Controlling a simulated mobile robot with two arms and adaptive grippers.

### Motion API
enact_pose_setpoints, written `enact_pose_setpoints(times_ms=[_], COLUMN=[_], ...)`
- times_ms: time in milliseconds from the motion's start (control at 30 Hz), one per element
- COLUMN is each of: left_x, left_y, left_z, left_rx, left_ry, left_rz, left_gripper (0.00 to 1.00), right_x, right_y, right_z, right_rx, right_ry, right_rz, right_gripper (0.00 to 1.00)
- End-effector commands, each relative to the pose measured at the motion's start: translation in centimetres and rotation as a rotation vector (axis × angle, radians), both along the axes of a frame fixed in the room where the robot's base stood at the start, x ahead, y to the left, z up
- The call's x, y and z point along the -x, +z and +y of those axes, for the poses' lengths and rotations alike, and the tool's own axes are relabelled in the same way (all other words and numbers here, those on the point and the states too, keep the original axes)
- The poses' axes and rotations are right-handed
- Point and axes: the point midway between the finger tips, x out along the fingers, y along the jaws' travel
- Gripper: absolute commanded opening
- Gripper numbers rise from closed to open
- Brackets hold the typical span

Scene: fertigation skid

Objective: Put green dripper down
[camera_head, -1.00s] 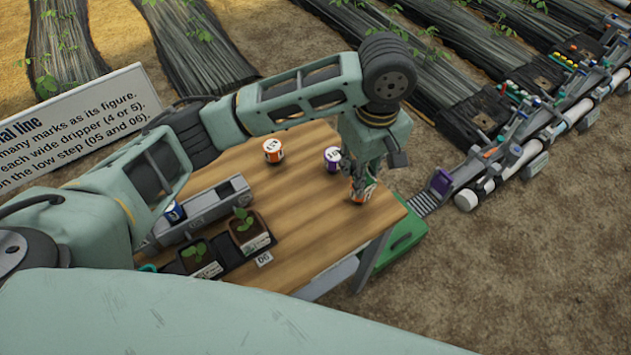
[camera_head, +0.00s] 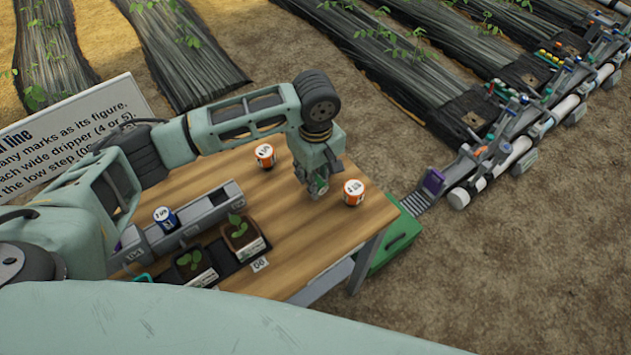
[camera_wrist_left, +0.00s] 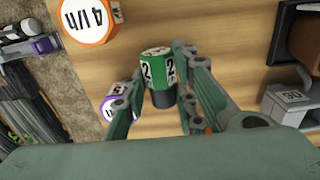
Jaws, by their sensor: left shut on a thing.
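My left gripper (camera_head: 317,190) is over the right half of the wooden table, shut on the green dripper. In the left wrist view the green dripper (camera_wrist_left: 157,66), with a 2 on its side and a dark lower part, sits between the fingers (camera_wrist_left: 160,75). In the head view the gripper mostly hides it. An orange-and-white dripper (camera_head: 353,192) stands just right of the gripper; it also shows in the wrist view (camera_wrist_left: 88,18). A purple-and-white dripper (camera_wrist_left: 117,108) is partly behind one finger and hidden in the head view. I cannot tell whether the green dripper touches the table.
Another orange dripper (camera_head: 264,155) stands further back. A blue dripper (camera_head: 165,215) sits in a grey stepped holder (camera_head: 205,210) at the left. Potted seedlings (camera_head: 243,237) stand at the front beside a small card (camera_head: 260,264). A green box (camera_head: 395,240) is beyond the table's right edge.

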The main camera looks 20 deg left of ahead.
Motion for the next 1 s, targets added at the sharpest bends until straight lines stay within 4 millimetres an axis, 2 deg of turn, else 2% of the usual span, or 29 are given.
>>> enact_pose_setpoints(times_ms=[100, 200, 567, 600, 800, 1000], left_x=[0.1, 0.1, 0.1, 0.1, 0.1, 0.1], left_y=[-1.9, -2.7, -3.1, -3.2, -3.2, -3.1], left_z=[0.1, 0.0, 0.0, 0.0, 0.0, 0.0], left_rx=[-0.003, -0.001, -0.001, -0.001, -0.001, -0.001], left_ry=[0.0, 0.0, 0.0, 0.001, 0.0, 0.0], left_rz=[0.002, 0.0, 0.002, 0.002, 0.0, 0.0], left_gripper=[0.08, 0.08, 0.08, 0.27, 0.44, 0.45], right_x=[0.0, 0.0, 0.0, 0.0, 0.0, 0.0], right_y=[0.2, 0.3, 0.4, 0.5, 0.4, 0.4], right_z=[0.0, 0.0, -0.1, -0.1, -0.1, -0.1], right_rx=[0.0, 0.001, 0.001, 0.001, 0.001, 0.001], right_ry=[0.0, 0.0, 0.0, 0.0, 0.0, 0.0], right_rz=[0.0, 0.0, 0.0, 0.0, 0.0, 0.0], right_gripper=[0.4, 0.4, 0.4, 0.4, 0.4, 0.4])
